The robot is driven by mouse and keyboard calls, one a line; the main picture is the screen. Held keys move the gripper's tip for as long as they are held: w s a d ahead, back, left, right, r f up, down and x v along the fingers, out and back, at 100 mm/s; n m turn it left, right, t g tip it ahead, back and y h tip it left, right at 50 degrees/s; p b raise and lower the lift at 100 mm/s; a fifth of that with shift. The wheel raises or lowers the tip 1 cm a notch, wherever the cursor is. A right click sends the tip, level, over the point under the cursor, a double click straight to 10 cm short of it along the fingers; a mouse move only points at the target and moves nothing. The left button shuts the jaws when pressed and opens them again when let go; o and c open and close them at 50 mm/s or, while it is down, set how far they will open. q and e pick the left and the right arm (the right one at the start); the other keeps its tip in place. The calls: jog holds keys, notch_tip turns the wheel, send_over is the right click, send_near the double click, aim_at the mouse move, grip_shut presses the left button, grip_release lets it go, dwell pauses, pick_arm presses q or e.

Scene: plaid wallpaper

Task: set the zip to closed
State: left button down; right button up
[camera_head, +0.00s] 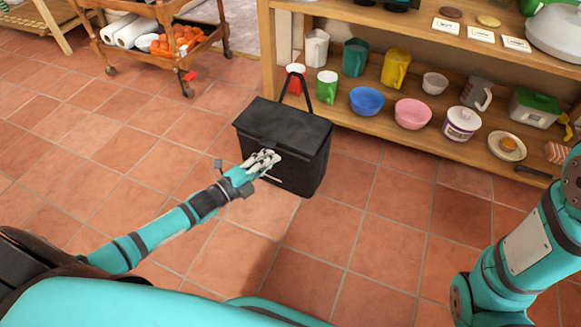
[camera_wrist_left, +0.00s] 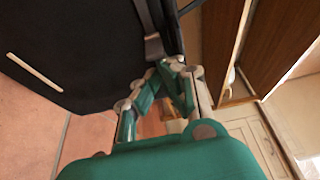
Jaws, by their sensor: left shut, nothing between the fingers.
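A black box-shaped bag (camera_head: 300,165) with a flat lid and a raised strap handle stands upright on the tiled floor. Its lid lies down over the top; the zip line is too dark to make out. My left gripper (camera_head: 264,160) is at the front of the bag, just below the lid edge. In the left wrist view the left gripper (camera_wrist_left: 172,64) is shut and empty, with its tips close to a small grey tab (camera_wrist_left: 154,47) on the dark bag (camera_wrist_left: 85,45). I cannot tell whether they touch. My right gripper is out of view.
A wooden shelf (camera_head: 385,118) with cups, bowls and a plate (camera_head: 507,146) stands close behind the bag. A wooden trolley (camera_head: 130,52) stands at the back left. The tiled floor (camera_head: 120,150) left of the bag is clear. My right arm is at the right edge.

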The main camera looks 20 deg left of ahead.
pick_arm(q)
jog(key=b, duration=0.1)
send_near(249, 137)
jog(key=x, duration=0.5)
jog(key=shift+r, duration=0.1)
jog(key=shift+d, duration=0.15)
